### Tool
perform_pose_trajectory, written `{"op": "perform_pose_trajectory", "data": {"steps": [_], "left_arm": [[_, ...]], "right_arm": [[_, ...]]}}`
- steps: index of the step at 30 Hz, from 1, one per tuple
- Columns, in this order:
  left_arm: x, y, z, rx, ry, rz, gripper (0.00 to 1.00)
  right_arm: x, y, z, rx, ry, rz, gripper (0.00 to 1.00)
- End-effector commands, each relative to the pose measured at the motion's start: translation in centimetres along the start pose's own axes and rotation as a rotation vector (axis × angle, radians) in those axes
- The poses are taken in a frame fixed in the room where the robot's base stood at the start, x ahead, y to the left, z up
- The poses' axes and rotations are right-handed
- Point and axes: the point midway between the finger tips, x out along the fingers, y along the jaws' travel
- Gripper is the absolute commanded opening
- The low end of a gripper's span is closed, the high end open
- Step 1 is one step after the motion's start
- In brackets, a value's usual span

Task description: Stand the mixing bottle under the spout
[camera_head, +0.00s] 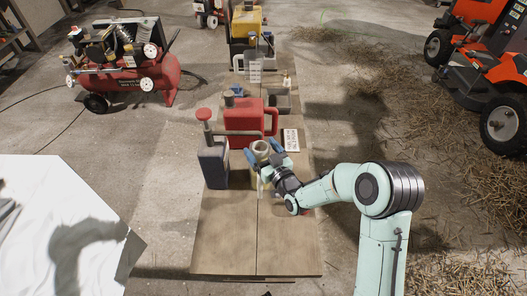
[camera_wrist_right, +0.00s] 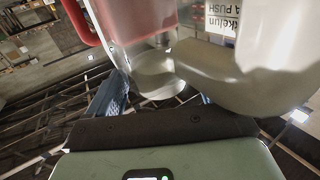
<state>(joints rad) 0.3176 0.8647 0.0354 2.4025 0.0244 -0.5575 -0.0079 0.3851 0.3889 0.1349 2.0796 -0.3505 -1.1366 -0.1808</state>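The mixing bottle (camera_head: 262,153), pale and translucent with a light rim, is in front of the red canister (camera_head: 243,117). In the right wrist view the bottle (camera_wrist_right: 155,75) fills the gap between the fingers. Whether its base touches the board is hidden. My left gripper is not in view.
A dark grey container (camera_head: 213,162) with a red knob stands close left of the bottle. A white label card (camera_head: 291,140) is to the right. The wooden board (camera_head: 235,240) is clear in front. A red compressor (camera_head: 125,80) stands at the left.

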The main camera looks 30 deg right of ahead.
Motion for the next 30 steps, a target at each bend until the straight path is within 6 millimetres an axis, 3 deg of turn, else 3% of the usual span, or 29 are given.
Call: {"op": "perform_pose_trajectory", "data": {"steps": [5,19,24,30], "left_arm": [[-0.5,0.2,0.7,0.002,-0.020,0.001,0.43],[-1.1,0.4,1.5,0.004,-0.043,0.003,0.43],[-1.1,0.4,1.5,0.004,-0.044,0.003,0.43],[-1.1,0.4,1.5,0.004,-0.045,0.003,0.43]], "right_arm": [[-0.8,0.0,-0.3,0.000,-0.003,0.000,0.85],[-10.2,0.1,-0.2,-0.001,-0.003,0.001,0.85],[-11.7,0.0,-0.3,0.000,0.000,0.000,0.85],[-12.0,0.0,-0.3,0.000,0.000,0.000,0.85]]}}
